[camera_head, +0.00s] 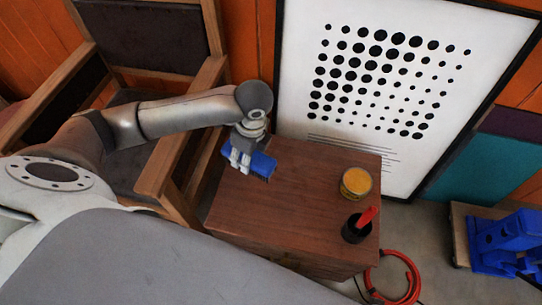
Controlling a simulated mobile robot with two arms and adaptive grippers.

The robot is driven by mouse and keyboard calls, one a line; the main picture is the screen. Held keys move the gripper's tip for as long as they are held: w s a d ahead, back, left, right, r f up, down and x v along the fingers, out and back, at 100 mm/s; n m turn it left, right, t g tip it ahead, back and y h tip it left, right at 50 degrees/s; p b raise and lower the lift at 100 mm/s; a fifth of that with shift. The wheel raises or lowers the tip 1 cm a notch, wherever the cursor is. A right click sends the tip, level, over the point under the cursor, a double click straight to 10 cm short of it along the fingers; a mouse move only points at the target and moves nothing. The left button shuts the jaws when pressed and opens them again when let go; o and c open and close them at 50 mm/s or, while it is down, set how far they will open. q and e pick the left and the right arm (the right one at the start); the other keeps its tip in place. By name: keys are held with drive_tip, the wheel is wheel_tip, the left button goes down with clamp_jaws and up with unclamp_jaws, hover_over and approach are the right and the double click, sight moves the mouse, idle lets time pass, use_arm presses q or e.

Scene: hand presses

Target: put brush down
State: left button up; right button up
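A blue brush (262,165) with dark bristles is at the left back part of the wooden cabinet top. My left gripper (241,163) comes in from the left and its fingers are at the brush, pointing down. The fingers look closed around the brush's body. I cannot tell whether the brush touches the wooden top (290,215) or hangs just above it. My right gripper is not in view.
A yellow-lidded jar (356,182) and a black cup (355,229) with a red-handled tool stand on the cabinet's right side. The middle of the top is clear. A wooden armchair (170,165) stands left, a framed dot poster (390,90) behind, a blue press (505,242) far right.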

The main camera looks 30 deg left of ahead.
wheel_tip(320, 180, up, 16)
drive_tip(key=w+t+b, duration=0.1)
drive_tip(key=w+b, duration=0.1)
drive_tip(key=b, duration=0.7)
use_arm(q)
drive_tip(key=w+f+m, duration=0.3)
drive_tip(key=w+f, duration=0.1)
drive_tip(key=w, duration=0.1)
drive_tip(key=w+a+f+m+t+b, duration=0.1)
drive_tip(key=w+f+m, duration=0.2)
drive_tip(key=w+f, duration=0.2)
drive_tip(key=w+a+f+m+b, duration=0.1)
drive_tip(key=w+f+m, duration=0.3)
drive_tip(key=w, duration=0.3)
drive_tip(key=shift+a+f+h, duration=0.2)
drive_tip(key=shift+f+h, duration=0.2)
drive_tip(key=shift+f, duration=0.2)
drive_tip(key=shift+w+f, duration=0.15)
drive_tip(key=shift+f, duration=0.05)
wheel_tip(320, 180, down, 3)
drive_tip(key=shift+w+f+b, duration=0.1)
drive_tip(key=shift+b, duration=0.85)
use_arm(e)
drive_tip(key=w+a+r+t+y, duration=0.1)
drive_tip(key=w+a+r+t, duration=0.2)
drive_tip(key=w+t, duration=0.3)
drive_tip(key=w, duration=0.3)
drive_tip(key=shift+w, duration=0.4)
